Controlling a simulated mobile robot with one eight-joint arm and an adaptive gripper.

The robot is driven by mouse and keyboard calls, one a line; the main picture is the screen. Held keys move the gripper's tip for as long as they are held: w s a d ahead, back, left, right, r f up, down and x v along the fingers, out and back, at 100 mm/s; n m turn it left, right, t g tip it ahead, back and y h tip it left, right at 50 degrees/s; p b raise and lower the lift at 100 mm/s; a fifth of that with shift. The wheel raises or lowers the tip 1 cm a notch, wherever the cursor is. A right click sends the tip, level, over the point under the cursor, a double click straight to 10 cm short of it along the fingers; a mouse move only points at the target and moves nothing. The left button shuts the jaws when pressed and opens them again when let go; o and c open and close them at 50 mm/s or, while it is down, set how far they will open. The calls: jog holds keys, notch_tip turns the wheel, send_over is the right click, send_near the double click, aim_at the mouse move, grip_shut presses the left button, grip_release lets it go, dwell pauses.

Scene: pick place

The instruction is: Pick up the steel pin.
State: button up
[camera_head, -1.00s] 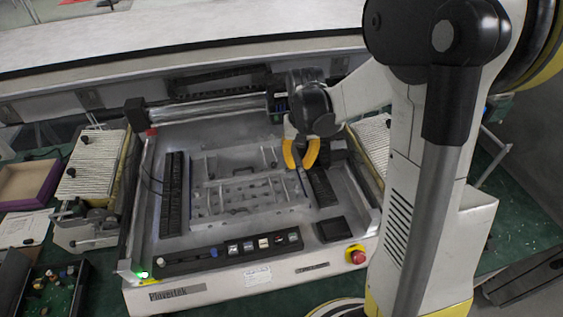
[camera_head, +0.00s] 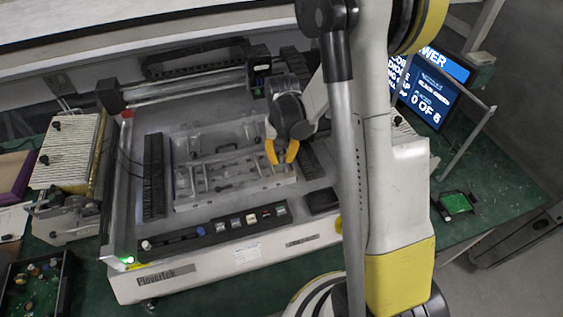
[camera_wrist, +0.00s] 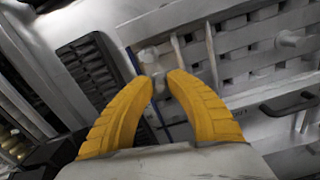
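My gripper (camera_head: 281,160) is over the right end of the metal fixture (camera_head: 215,190) in the machine bed, its yellow fingers pointing down. In the wrist view the two fingertips (camera_wrist: 158,83) are apart. A small grey pin-like piece with a rounded head (camera_wrist: 150,56), which looks like the steel pin, is at the gap between them. I cannot tell whether either finger touches it. Another similar round-headed piece (camera_wrist: 289,40) stands farther right on the fixture. In the head view the pin at the gripper is too small to make out.
Black slotted strips (camera_head: 154,178) flank the fixture. A control strip with buttons (camera_head: 215,228) runs along the front. A gantry with a dark carriage (camera_head: 259,70) is behind my gripper. A screen (camera_head: 430,95) and a green board (camera_head: 456,203) are at the right.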

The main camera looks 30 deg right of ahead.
grip_shut()
